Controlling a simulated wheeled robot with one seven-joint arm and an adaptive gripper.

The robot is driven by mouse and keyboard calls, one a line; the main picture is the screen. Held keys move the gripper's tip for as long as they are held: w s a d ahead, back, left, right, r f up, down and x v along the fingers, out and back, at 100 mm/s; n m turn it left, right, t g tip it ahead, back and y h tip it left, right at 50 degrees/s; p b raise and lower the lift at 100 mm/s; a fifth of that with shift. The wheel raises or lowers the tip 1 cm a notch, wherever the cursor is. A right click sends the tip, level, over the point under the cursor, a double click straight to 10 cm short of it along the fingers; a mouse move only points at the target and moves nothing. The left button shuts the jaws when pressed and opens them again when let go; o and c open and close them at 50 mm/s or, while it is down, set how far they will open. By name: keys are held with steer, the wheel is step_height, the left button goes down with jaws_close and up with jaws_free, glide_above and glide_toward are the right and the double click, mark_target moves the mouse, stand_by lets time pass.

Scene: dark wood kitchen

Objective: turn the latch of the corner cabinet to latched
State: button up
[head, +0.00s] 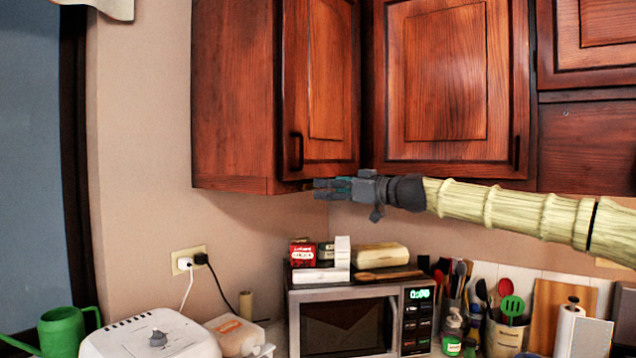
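The corner cabinet (326,80) is a dark reddish wood wall cabinet at upper centre-left. Its door looks closed and has a dark vertical handle (296,151) near the lower left. I cannot make out a latch on it, so its position cannot be told. My gripper (318,189) points left, just at the cabinet's lower edge in the picture, below and right of the handle. Its fingers look small, and I cannot tell whether they are open or touch the cabinet. No held object shows.
Another wall cabinet (445,70) adjoins on the right, above my arm. A microwave (345,322) stands below, with boxes (321,275) on top. Utensils in holders (503,338) stand to its right. The wall left of the cabinet is clear.

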mark_target(311, 186)
steer(key=p+x, duration=0.1)
steer(key=x, duration=0.3)
steer(key=shift+s+a, duration=0.1)
steer(key=shift+s, duration=0.05)
steer(key=shift+r, duration=0.1)
steer(key=c, duration=1)
